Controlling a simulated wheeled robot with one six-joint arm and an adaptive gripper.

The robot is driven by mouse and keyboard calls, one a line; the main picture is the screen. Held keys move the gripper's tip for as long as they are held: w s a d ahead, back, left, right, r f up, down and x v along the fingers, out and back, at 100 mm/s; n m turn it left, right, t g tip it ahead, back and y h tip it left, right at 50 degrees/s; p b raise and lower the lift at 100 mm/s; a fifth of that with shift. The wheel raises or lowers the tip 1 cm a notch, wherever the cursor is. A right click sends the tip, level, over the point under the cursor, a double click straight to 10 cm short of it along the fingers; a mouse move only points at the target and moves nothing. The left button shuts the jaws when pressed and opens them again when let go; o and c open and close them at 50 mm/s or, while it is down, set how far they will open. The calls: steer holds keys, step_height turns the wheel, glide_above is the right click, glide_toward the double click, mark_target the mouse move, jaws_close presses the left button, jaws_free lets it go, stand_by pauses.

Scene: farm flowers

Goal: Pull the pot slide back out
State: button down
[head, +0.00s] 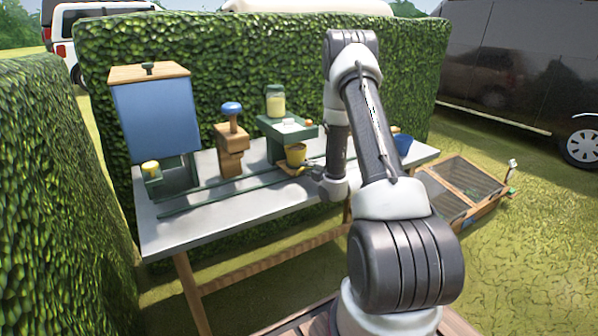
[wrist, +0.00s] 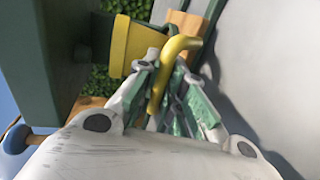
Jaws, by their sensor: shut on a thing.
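The pot slide (wrist: 181,24) is a small wooden piece with a curved yellow handle (wrist: 178,45). In the head view the slide (head: 290,172) is at the foot of the green stand (head: 277,147), with a yellow pot (head: 296,155) over it. The pot also shows in the wrist view (wrist: 133,47), just beside the handle. My gripper (wrist: 172,85) is shut on the yellow handle, which runs between its green-padded fingers. In the head view my gripper is mostly hidden by my arm, just right of the slide.
A wooden press with a blue knob (head: 232,108) is between. Green rails (head: 205,199) run along the table. A blue bowl (head: 403,143) is at the right.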

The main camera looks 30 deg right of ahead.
steer(key=d, duration=1.9)
steer(key=shift+w+d, duration=0.2)
steer(key=shift+w, duration=0.1)
steer(key=shift+d, duration=0.3)
steer(key=c, duration=1.7)
jaws_free()
steer(key=shift+d, duration=0.15)
steer(key=shift+o, duration=1.1)
steer(key=v, duration=1.2)
